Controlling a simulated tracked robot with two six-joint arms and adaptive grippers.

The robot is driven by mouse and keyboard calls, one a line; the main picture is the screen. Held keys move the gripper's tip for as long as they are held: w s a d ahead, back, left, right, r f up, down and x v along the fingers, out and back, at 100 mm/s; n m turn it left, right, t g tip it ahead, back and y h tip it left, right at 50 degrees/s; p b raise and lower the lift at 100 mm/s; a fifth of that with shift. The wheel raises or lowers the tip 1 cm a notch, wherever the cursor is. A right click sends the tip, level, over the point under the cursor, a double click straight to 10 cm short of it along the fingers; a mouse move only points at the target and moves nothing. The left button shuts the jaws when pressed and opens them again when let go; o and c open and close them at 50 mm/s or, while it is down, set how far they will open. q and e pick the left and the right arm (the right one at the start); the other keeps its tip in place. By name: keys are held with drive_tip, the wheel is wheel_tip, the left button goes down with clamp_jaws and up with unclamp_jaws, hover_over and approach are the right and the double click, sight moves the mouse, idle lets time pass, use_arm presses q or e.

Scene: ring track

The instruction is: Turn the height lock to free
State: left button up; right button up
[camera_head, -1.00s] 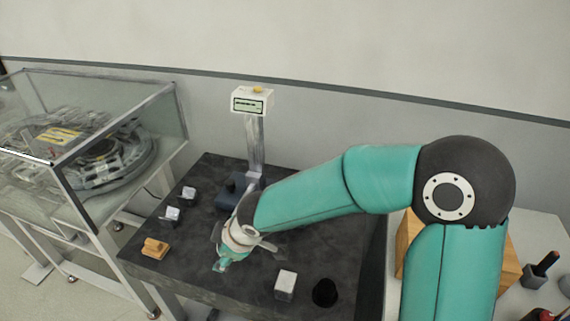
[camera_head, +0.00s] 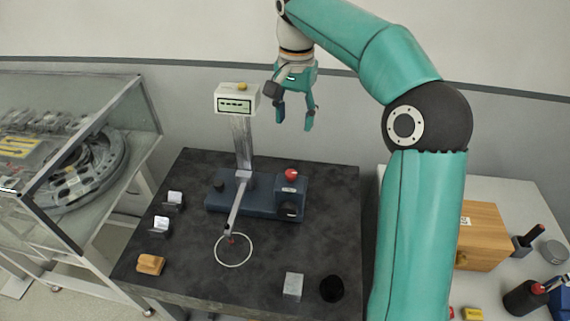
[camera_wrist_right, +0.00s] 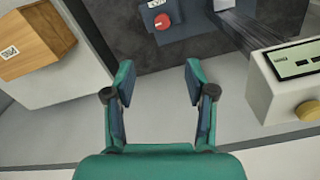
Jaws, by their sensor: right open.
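A measuring stand with a dark blue base (camera_head: 262,190) is on the dark table, with a metal column (camera_head: 242,145) and a white display box (camera_head: 237,104). The base carries a red knob (camera_head: 291,174), a black knob (camera_head: 290,210) at its front right and another black knob (camera_head: 218,184) at its left. I cannot tell which part is the height lock. My right gripper (camera_head: 295,117) is open and empty, raised behind the base, right of the display box. In the right wrist view it (camera_wrist_right: 158,78) has the red knob (camera_wrist_right: 162,20) beyond its fingertips. My left gripper is not in view.
A thin white ring (camera_head: 233,250) is under the stand's arm. Around it are a wooden block (camera_head: 150,264), a metal cube (camera_head: 293,286) and a black cup (camera_head: 331,289). A glass case (camera_head: 75,150) is at left; a wooden box (camera_head: 483,238) is on the right table.

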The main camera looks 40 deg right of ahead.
sight(291, 173)
drive_tip(key=f, duration=1.6)
drive_tip(key=shift+w+a+f, duration=0.15)
drive_tip(key=shift+a+f, duration=0.1)
drive_tip(key=shift+a, duration=0.05)
clamp_jaws()
